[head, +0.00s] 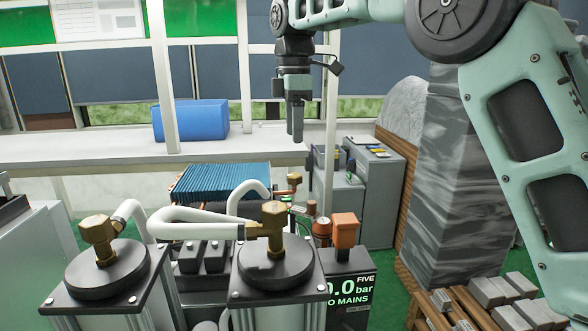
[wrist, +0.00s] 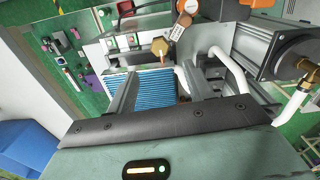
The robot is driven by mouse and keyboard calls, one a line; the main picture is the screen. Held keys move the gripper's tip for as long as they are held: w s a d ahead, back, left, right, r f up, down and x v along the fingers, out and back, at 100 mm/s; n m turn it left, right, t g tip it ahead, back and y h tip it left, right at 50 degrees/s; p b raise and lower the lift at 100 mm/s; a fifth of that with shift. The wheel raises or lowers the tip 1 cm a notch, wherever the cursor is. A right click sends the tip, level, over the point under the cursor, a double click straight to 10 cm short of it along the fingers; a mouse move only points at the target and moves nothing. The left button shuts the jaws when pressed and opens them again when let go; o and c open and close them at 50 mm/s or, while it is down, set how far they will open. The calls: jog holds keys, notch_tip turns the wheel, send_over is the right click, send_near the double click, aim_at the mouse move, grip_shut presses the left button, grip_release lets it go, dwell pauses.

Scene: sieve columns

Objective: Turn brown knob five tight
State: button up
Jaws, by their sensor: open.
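My gripper (head: 295,138) hangs fingers-down above and behind the columns in the head view, open and empty. In the wrist view its two dark fingers (wrist: 163,95) stand apart, with the blue ribbed block beyond them. A screen marked FIVE (head: 347,295) is at the right of the front column. A brown-gold fitting (head: 275,215) sits on that column's black cap. A smaller brown knob (head: 294,179) is behind, below my gripper. A brown hex knob (wrist: 160,46) with a pale tag shows beyond the fingers in the wrist view. I cannot tell which brown part is knob five.
A second capped column (head: 100,265) stands at the left, joined by white pipes (head: 190,222). An orange-brown block (head: 345,228) rises behind the screen. The blue ribbed block (head: 222,183) lies behind the columns. A white post (head: 162,75) and a grey pillar (head: 455,170) stand nearby.

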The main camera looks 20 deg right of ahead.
aim_at(295, 175)
notch_tip(295, 175, down, 10)
jog(key=shift+r+p, duration=0.1)
jog(key=shift+p, duration=0.95)
jog(key=c, duration=1)
